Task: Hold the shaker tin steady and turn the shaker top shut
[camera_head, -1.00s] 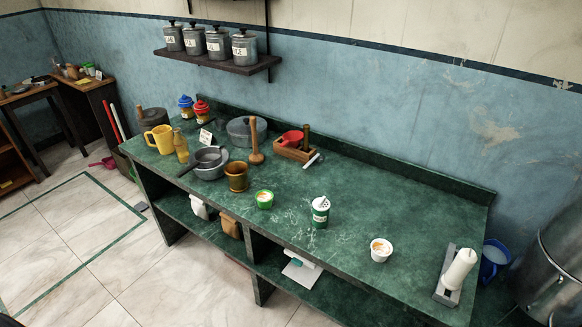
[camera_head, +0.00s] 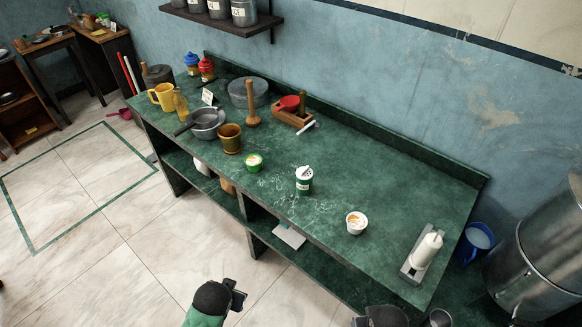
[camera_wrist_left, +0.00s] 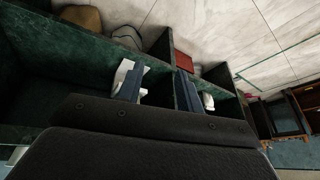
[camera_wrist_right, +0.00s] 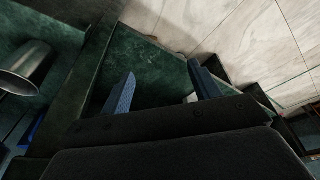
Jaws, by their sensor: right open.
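The shaker tin (camera_head: 304,186), green and white, stands upright on the green counter near its front edge. Its pale shaker top (camera_head: 304,173) sits on it with dark holes; whether it is turned shut cannot be told. My left gripper (camera_head: 238,297) is in front of the counter, below and left of the tin, apart from it. In the left wrist view its fingers (camera_wrist_left: 158,85) are apart with nothing between them. My right arm shows at the bottom edge of the head view. In the right wrist view my right gripper (camera_wrist_right: 162,88) is open and empty. Neither wrist view shows the tin.
A green tub (camera_head: 254,163) stands left of the tin and a white tub (camera_head: 356,223) to its right. A mortar (camera_head: 230,138), pot (camera_head: 207,123) and yellow jug (camera_head: 162,97) stand farther left. A candle-like white roll (camera_head: 427,250) is at the right end. Counter behind the tin is clear.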

